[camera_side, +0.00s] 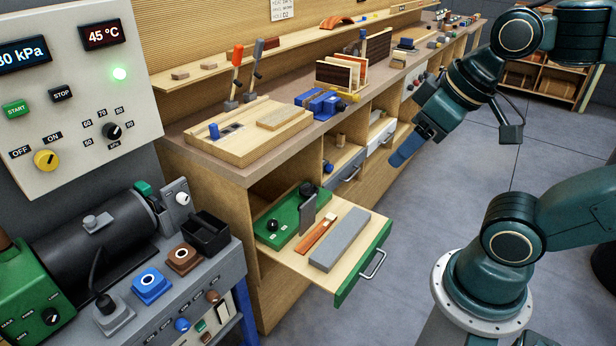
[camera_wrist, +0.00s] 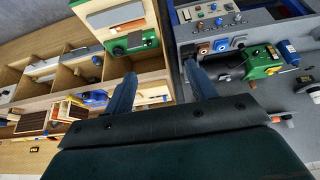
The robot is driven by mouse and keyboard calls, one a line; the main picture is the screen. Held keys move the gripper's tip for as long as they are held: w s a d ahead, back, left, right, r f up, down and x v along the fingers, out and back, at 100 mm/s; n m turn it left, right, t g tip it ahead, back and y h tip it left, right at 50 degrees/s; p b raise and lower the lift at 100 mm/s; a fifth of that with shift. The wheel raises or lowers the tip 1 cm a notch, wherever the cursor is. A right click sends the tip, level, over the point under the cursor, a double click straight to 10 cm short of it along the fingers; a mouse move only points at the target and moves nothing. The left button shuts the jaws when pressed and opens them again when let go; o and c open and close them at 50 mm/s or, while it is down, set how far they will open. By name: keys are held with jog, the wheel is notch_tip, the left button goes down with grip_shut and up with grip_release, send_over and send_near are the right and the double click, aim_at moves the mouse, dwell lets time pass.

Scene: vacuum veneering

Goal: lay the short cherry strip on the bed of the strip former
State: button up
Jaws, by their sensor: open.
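A short reddish-brown strip (camera_side: 316,233), which looks like the cherry strip, lies flat on the pulled-out drawer (camera_side: 300,262) in the side view. It lies between a long grey block (camera_side: 340,240) and a green-based device (camera_side: 283,222) with black knobs and an upright grey plate. I cannot tell for certain which device is the strip former; the green-based one may be it. My gripper (camera_side: 404,155) hangs in the air to the right of the bench, well away from the strip. In the wrist view my gripper (camera_wrist: 162,88) has its two blue fingers spread wide with nothing between them.
The bench carries a wooden fixture (camera_side: 248,135) with upright levers, a blue vise (camera_side: 320,103) and a rack of upright boards (camera_side: 345,75). A grey machine console (camera_side: 180,290) stands close left of the drawer. The floor (camera_side: 400,250) right of the drawer is clear.

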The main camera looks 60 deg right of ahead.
jog(key=w+d+n+g, duration=0.2)
jog(key=w+d+n, duration=0.25)
jog(key=w, duration=0.75)
jog(key=n+g, duration=0.4)
jog(key=n, duration=1)
send_over(329, 218)
notch_tip(329, 218, down, 36)
jog(key=shift+m, duration=0.25)
jog(key=shift+s+a+f, duration=0.1)
jog(key=shift+f, duration=2.1)
jog(key=shift+s+a+f, duration=0.1)
jog(key=shift+f, duration=2.05)
jog(key=shift+f, duration=0.1)
jog(key=shift+w+d+f, duration=0.1)
jog(key=shift+w+f, duration=0.05)
jog(key=shift+f, duration=2.35)
jog(key=shift+c, duration=0.5)
